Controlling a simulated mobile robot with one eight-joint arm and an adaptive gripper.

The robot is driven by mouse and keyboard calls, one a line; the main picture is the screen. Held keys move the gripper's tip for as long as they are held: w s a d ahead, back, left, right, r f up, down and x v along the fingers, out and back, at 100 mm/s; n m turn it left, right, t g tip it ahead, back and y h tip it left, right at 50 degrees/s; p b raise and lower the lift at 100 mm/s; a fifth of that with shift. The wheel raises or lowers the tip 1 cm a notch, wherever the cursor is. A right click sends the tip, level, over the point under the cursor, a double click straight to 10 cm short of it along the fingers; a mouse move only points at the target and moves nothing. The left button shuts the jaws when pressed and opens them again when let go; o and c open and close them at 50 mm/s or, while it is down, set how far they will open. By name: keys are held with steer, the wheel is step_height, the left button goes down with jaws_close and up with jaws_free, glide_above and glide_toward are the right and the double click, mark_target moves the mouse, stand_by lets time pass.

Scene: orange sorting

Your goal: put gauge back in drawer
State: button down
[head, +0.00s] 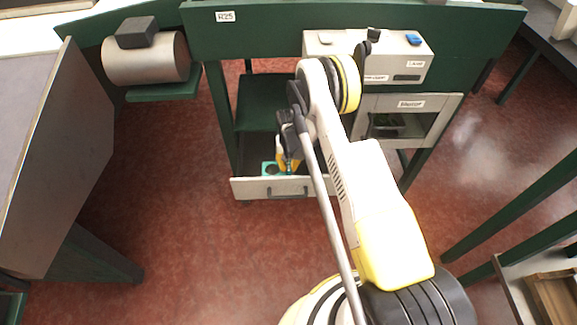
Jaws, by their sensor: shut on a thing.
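The drawer (250,189) under the green bench is pulled out, with its pale front and dark handle facing me. A teal insert (268,168) lies inside it, near the front. My gripper (288,150) points down over the open drawer and is shut on the gauge (281,158), a small yellow and dark thing. The gauge is at the teal insert; whether it touches the insert or hangs just above it I cannot tell. My arm and gripper hide part of the drawer's right side and of the gauge.
The green bench (270,32) carries a grey box (320,42) with a blue button. Below that box is an open-fronted grey compartment (440,117). A metal cylinder (146,60) sits on a side shelf at left. A grey table (62,150) stands at left. Red floor (180,240) is clear before the drawer.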

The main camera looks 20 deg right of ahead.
steer(key=shift+f, duration=0.1)
steer(key=c, duration=1)
jaws_free()
steer(key=shift+o, duration=0.2)
steer(key=shift+r+p, duration=1.65)
steer(key=shift+r, duration=2.4)
